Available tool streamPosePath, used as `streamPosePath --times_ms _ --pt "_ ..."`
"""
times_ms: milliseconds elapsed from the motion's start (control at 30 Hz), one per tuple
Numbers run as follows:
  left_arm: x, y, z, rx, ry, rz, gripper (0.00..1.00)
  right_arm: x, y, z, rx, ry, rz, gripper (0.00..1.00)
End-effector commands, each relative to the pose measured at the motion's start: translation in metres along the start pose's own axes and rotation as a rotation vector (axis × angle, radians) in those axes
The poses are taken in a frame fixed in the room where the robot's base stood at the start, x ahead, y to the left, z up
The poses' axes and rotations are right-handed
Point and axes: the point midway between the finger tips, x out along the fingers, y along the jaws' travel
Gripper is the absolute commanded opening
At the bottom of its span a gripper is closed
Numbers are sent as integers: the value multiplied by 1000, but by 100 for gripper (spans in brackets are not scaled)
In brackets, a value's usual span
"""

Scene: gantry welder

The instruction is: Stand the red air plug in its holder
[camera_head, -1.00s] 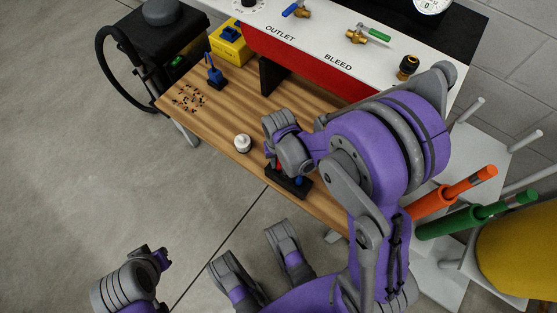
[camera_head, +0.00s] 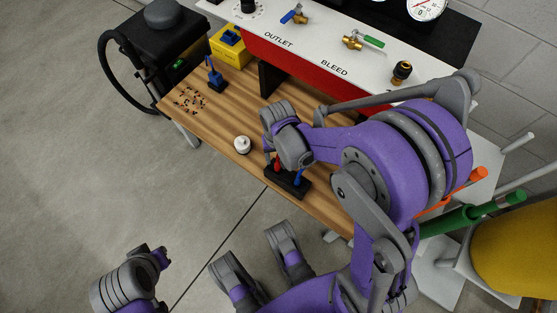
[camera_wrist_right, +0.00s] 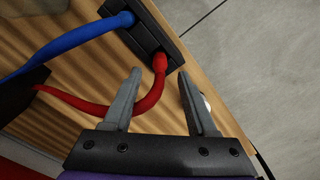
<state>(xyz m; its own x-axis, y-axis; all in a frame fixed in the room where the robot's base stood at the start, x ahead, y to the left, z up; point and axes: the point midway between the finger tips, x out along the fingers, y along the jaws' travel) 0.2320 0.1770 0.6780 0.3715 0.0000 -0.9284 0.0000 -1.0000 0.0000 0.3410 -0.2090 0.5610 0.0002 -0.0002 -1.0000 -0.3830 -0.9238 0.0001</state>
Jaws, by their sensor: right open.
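The black holder (camera_head: 281,184) sits near the front edge of the wooden bench; it also shows at the top of the right wrist view (camera_wrist_right: 150,36). The red air plug (camera_wrist_right: 159,63) stands in one socket of it, its red hose curving away; its top (camera_head: 277,164) shows in the head view. A blue plug (camera_wrist_right: 124,19) stands in the other socket. My right gripper (camera_wrist_right: 160,73) is open, its fingers on either side of the red plug and apart from it. My left gripper (camera_head: 155,257) is low at the left, away from the bench; its jaws are unclear.
A white bottle (camera_head: 242,145) stands left of the holder on the wooden bench (camera_head: 222,122). A blue tool on a stand (camera_head: 215,77), scattered small parts (camera_head: 188,100) and a yellow box (camera_head: 230,46) are farther left. The red and white panel (camera_head: 330,68) stands behind.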

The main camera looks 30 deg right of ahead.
Motion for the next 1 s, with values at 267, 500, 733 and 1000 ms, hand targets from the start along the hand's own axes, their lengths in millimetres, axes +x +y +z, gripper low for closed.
streamPosePath --times_ms 267,500,733,1000 --pt "-26 0 -7 0 8 0 0 -62 0 0 0 1 0 58" --pt "-32 0 -8 0 10 0 0 -83 0 2 -5 5 -1 58" --pt "-32 0 -8 0 10 0 0 -116 2 34 -106 102 -29 58" --pt "-32 0 -8 0 10 0 0 -146 9 93 -299 291 -66 58"
